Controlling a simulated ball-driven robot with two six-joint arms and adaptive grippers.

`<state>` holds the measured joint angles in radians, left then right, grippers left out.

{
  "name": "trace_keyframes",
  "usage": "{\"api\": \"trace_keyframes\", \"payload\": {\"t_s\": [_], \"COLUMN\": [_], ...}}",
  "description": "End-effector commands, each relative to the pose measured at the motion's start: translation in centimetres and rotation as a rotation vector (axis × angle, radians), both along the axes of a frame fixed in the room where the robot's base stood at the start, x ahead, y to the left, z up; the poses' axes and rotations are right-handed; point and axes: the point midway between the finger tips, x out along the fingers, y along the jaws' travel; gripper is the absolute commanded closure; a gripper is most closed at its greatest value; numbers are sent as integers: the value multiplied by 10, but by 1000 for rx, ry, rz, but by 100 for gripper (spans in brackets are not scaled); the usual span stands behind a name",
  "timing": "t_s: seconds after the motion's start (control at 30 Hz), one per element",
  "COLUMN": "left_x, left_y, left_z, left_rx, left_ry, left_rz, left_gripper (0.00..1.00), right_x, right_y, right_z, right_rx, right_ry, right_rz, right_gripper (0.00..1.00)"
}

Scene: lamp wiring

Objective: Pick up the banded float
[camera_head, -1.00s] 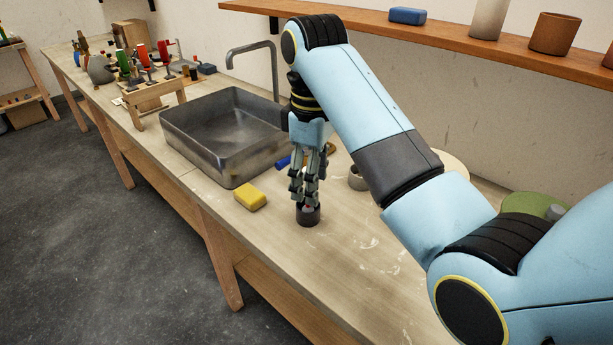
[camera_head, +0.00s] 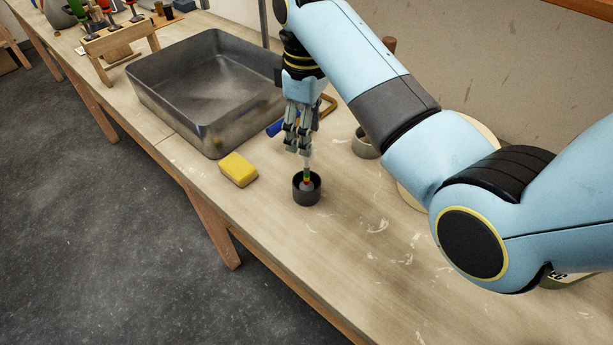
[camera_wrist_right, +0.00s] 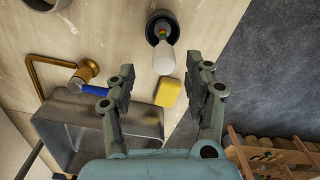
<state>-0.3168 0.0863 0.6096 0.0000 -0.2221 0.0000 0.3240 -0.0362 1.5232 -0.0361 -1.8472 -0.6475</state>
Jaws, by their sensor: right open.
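The banded float (camera_head: 307,179) stands in a small dark cup (camera_head: 306,195) on the bench. It has a pale, rounded white part and a narrow part with red, yellow and green bands. In the right wrist view the float (camera_wrist_right: 164,57) rises out of the cup (camera_wrist_right: 160,16), its white end towards me. My right gripper (camera_head: 299,150) is just above the float and hides part of its top in the head view. In the wrist view the right gripper (camera_wrist_right: 168,70) is open, its fingers apart with nothing between the tips. My left gripper is not in view.
A yellow sponge (camera_head: 238,169) lies left of the cup, beside the metal basin (camera_head: 150,95).

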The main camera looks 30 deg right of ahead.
Motion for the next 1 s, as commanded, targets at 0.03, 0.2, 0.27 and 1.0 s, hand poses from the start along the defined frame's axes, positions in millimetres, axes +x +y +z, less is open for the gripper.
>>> {"api": "trace_keyframes", "payload": {"t_s": [0.03, 0.2, 0.27, 1.0], "left_x": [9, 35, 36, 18], "left_y": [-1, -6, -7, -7], "left_z": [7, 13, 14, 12], "left_rx": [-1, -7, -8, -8], "left_ry": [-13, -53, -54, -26], "left_rz": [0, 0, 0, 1], "left_gripper": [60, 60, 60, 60], "right_x": [-3, -4, -4, -3], "right_y": [1, 1, 1, 1], "right_z": [-6, -32, -37, -39], "right_rx": [0, 0, 0, 0], "right_ry": [6, 4, 1, 0], "right_rz": [0, 0, 0, 0], "right_gripper": [48, 48, 48, 100]}}
